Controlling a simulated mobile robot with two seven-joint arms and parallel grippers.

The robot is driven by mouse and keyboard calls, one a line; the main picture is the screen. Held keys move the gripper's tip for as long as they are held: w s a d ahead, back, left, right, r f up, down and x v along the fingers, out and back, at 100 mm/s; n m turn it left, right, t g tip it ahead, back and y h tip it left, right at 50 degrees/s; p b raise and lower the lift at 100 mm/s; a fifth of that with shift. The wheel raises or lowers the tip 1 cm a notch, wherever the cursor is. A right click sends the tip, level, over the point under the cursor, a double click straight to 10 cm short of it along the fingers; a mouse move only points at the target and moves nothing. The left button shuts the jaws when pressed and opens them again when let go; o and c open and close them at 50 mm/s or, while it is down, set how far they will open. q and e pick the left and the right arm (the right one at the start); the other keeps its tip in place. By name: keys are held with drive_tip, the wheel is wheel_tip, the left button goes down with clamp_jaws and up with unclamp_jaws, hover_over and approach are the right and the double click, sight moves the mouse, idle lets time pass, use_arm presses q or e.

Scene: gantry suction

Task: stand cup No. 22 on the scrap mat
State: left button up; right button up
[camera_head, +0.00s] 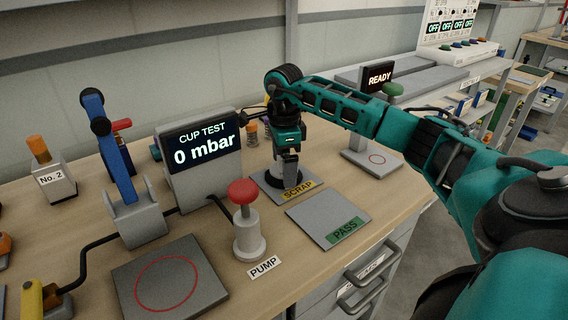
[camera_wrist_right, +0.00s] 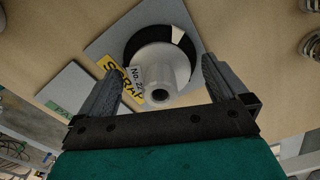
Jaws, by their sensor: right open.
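The cup No. 22 (camera_wrist_right: 172,66) is a pale grey fitting with a wide black lip and a partly readable number tag. It stands upright, lip down, on the grey scrap mat (camera_wrist_right: 106,38) with its yellow SCRAP label. In the head view its black lip (camera_head: 280,181) shows on the scrap mat (camera_head: 262,184), partly behind my right gripper. My right gripper (camera_head: 289,157) is directly above the cup, pointing down. In the right wrist view its two fingers (camera_wrist_right: 164,68) are open, one on either side of the cup, with gaps visible. My left gripper is not in view.
The PASS mat (camera_head: 318,214) lies clear just in front. The red-knobbed pump (camera_head: 247,228) and the CUP TEST display (camera_head: 203,150), reading 0 mbar, stand to the left. A READY display (camera_head: 379,77) stands behind on the right. Small cups (camera_head: 251,133) stand behind the scrap mat.

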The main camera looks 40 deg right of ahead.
wheel_tip(320, 180, up, 12)
drive_tip(key=p, duration=0.1)
drive_tip(key=shift+s+f, duration=0.1)
drive_tip(key=shift+f, duration=0.1)
idle(0.6)
